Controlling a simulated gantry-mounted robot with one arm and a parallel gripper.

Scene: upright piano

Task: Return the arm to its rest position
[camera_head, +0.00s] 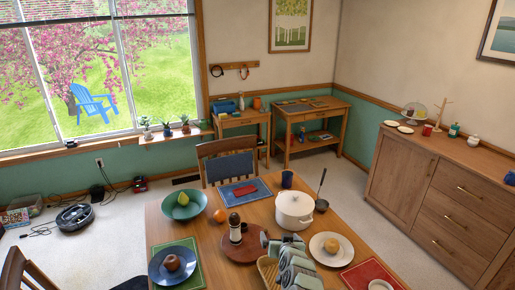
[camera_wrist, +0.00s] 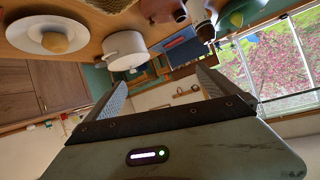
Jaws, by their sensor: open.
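My gripper (camera_wrist: 161,77) shows in the wrist view with its two fingers spread wide apart. Nothing is between the fingers. The wrist picture is upside down, with the table at its top. In the head view my grey-green arm (camera_head: 292,262) is over the front part of the wooden dining table (camera_head: 218,236), between the brown tray with the pepper mill and the plate with the bread roll. The gripper is small there, and its fingers are hard to make out.
Near my arm are a white pot (camera_head: 294,210), a pepper mill (camera_head: 235,228), a plate with a bread roll (camera_head: 318,252) and a wicker basket (camera_head: 266,270). A teal bowl (camera_head: 175,210) and a blue plate (camera_head: 160,275) are left. A sideboard (camera_head: 430,200) stands right.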

